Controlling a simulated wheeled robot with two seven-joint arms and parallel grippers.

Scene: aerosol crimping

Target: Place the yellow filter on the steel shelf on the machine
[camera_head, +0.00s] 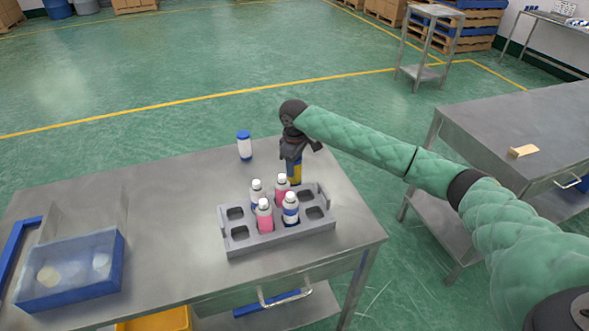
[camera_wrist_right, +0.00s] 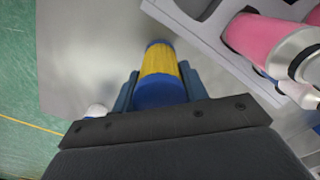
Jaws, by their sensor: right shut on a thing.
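The yellow filter (camera_head: 295,172) with blue ends is upright just behind the grey bottle rack on the steel table. My right gripper (camera_head: 292,158) reaches down over it and is shut on it. In the right wrist view the filter (camera_wrist_right: 160,65) sits between the two fingers of the right gripper (camera_wrist_right: 158,88), over the bare table top. I cannot tell whether its base touches the table. No machine or steel shelf can be made out with certainty. My left gripper is not in view.
The grey rack (camera_head: 238,246) holds several pink and white bottles, close to my right gripper. A white bottle with a blue cap (camera_head: 244,146) stands behind it. A blue bin (camera_head: 68,270) is at the left. Another steel table (camera_head: 480,125) stands right, across a gap.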

